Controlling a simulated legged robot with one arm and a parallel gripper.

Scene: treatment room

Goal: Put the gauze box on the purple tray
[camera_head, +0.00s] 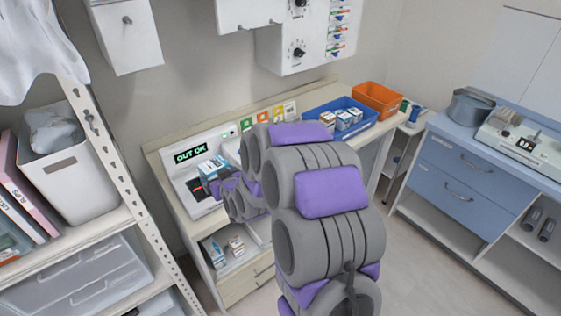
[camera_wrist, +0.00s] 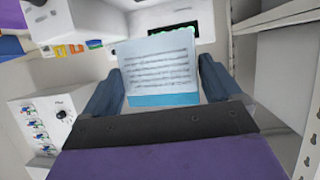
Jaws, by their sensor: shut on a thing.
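A white and blue box (camera_wrist: 160,68) with lines of print is held between the two blue fingers of my gripper (camera_wrist: 158,82) in the wrist view. In the head view the box (camera_head: 208,167) is in front of a white device whose display reads "OUT OK". My gripper (camera_head: 219,180) is partly hidden there by my own arm. I cannot read a name on the box, so I cannot confirm that it is gauze. I make out no purple tray in the head view; my arm hides part of the counter.
A blue bin (camera_head: 364,131) with several small boxes and an orange bin (camera_head: 378,97) stand at the counter's far end. The white device (camera_head: 186,178) stands close to my gripper. Small boxes (camera_head: 236,245) lie on a lower shelf. A white shelf rack (camera_head: 100,222) is at left.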

